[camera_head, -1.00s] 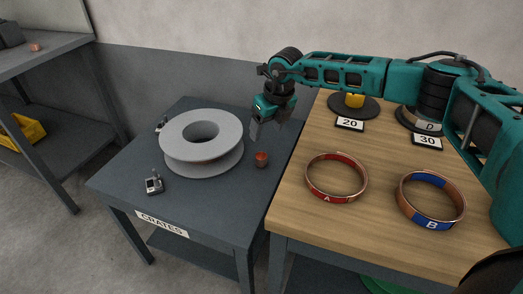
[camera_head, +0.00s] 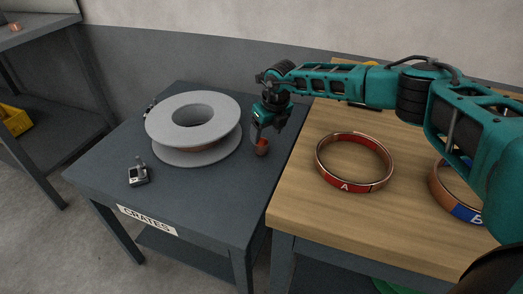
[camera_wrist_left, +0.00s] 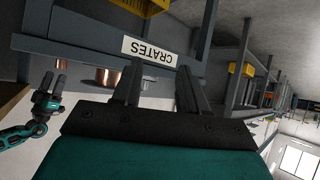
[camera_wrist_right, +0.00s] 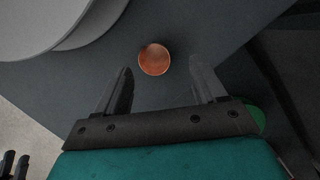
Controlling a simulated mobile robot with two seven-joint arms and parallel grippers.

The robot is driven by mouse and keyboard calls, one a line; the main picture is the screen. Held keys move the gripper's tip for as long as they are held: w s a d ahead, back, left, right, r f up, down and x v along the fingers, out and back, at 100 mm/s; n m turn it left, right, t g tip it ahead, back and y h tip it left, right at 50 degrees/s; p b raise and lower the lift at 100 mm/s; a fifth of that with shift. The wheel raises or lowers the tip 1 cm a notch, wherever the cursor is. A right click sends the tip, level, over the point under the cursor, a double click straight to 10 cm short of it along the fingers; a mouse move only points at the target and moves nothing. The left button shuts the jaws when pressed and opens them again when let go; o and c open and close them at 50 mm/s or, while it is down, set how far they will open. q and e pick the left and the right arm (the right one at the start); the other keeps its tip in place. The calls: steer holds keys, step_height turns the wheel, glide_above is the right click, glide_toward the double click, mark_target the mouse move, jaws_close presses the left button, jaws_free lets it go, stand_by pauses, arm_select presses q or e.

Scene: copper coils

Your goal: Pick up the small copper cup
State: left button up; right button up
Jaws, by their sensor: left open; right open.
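The small copper cup (camera_head: 262,147) stands on the dark grey table, just right of the big grey spool (camera_head: 170,140). In the right wrist view the cup (camera_wrist_right: 154,59) shows from above as a round copper shape, just beyond the fingertips and between their lines. My right gripper (camera_head: 266,137) is open above and around the near side of the cup; no contact shows. Its two fingers also show apart in the right wrist view (camera_wrist_right: 160,80). My left gripper (camera_wrist_left: 155,62) is open and empty, facing the table side with the CRATES label (camera_wrist_left: 149,51).
A small grey device (camera_head: 138,176) stands at the table's front left. The wooden table (camera_head: 300,215) to the right holds copper ring A (camera_head: 345,186) and ring B (camera_head: 465,212). The grey table's front right is clear.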

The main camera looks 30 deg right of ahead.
mark_target(262, 142)
steer(key=x, duration=0.1)
steer(key=b+x, duration=0.1)
steer(key=x, duration=0.1)
steer(key=b+x, duration=0.1)
steer(key=x, duration=0.1)
steer(key=shift+a+f, duration=0.1)
steer(key=shift+a, duration=0.25)
steer(key=c, duration=1.1)
